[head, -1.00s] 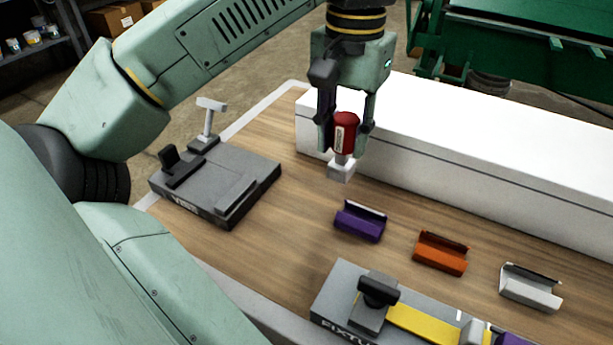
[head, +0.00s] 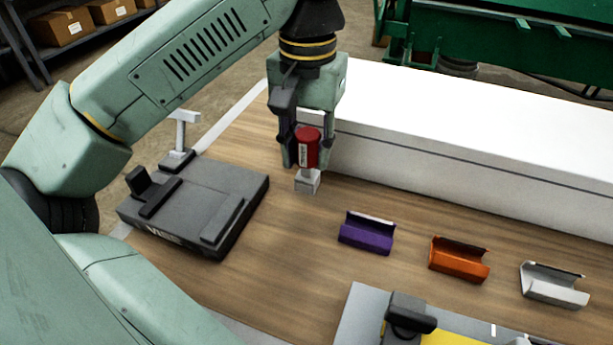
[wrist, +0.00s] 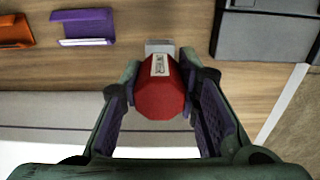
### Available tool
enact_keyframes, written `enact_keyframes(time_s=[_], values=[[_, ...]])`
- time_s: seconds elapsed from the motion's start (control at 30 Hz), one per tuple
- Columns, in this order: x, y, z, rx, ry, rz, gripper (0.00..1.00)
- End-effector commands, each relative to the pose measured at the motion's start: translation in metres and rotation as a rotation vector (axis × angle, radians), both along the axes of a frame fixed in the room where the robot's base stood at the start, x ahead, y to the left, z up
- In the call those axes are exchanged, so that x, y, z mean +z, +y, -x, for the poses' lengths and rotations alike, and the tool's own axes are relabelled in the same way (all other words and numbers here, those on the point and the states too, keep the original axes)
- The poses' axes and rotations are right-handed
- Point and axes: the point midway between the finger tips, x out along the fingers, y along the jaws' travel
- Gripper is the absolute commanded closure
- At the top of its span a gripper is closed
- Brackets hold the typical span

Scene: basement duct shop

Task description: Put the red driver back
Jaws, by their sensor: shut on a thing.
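The red driver (head: 306,147) has a red handle with a white label and a grey block-shaped lower end. My gripper (head: 303,150) is shut on its handle and holds it upright above the wooden bench, between the vise and the purple cradle. In the wrist view the red driver (wrist: 161,92) sits between the two fingers of my gripper (wrist: 160,100), with its grey end beyond it. Whether the grey end touches the bench is hard to tell.
A dark vise (head: 200,205) stands at left. Purple (head: 367,233), orange (head: 458,260) and white (head: 553,285) cradles lie in a row at right, looking empty. A long white box (head: 450,130) runs behind them. A fixture (head: 410,315) with a yellow part is at the front.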

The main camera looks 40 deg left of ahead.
Motion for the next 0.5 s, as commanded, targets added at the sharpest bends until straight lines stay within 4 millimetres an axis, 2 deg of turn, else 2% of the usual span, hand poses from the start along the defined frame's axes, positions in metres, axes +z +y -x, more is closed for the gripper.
enact_keyframes(time_s=[0.17,0.4,0.5], values=[[-0.014,0.0,0.0,0.0,0.0,0.001,0.99],[-0.044,0.0,0.001,0.002,0.002,0.0,0.99],[-0.048,0.0,0.0,0.0,0.0,-0.001,0.99]])
